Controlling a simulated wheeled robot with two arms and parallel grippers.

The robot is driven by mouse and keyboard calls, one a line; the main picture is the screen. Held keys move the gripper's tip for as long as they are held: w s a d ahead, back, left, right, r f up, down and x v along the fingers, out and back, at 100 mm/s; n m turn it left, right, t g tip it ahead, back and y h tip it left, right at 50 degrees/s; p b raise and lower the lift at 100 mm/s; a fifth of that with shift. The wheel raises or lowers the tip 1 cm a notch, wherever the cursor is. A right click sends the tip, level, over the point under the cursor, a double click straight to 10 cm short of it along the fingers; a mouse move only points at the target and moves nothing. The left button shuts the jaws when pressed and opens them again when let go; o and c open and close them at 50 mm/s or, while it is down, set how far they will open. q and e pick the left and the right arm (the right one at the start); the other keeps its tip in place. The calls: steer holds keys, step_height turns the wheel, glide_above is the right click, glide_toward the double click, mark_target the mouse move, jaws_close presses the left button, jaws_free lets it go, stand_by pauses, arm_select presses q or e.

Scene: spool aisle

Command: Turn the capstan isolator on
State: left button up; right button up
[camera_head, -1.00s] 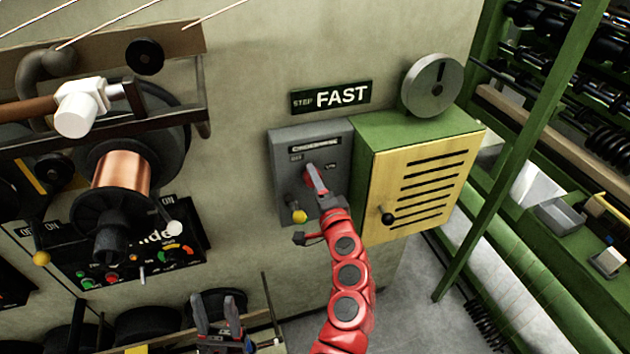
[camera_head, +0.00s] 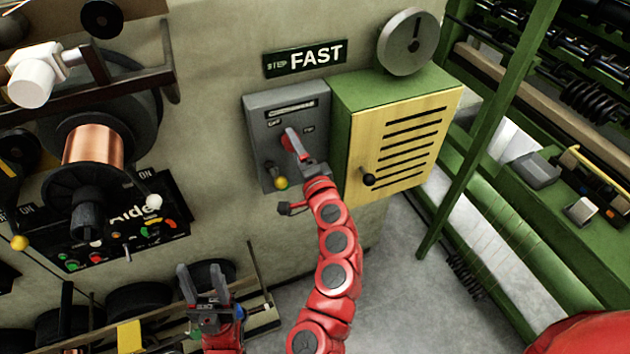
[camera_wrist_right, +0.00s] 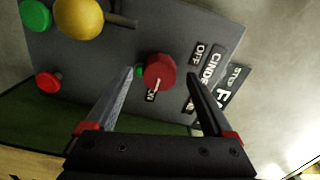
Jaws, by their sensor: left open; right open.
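A grey switch box (camera_head: 262,112) is on the wall, with a label plate that reads "CINDE…" in the right wrist view. I cannot read the word capstan on it. Its red rotary knob (camera_wrist_right: 160,70) has a white line pointing down toward the ON mark (camera_wrist_right: 151,95); the OFF mark (camera_wrist_right: 198,50) is off to the right. My right gripper (camera_wrist_right: 162,73) is open, its fingers on either side of the knob; I cannot tell whether they touch it. The right gripper (camera_head: 292,143) hides much of the knob in the head view. My left gripper (camera_head: 202,282) is open and empty, low left.
A green cabinet with a yellow louvred door (camera_head: 405,140) adjoins the box on the right. A yellow ball handle (camera_wrist_right: 78,18), green button (camera_wrist_right: 35,15) and red button (camera_wrist_right: 48,82) are on the box. A copper spool (camera_head: 95,145) and black panel (camera_head: 110,225) stand left.

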steer(key=p+v, duration=0.5)
steer(key=v, duration=1.1)
steer(key=shift+w, duration=0.1)
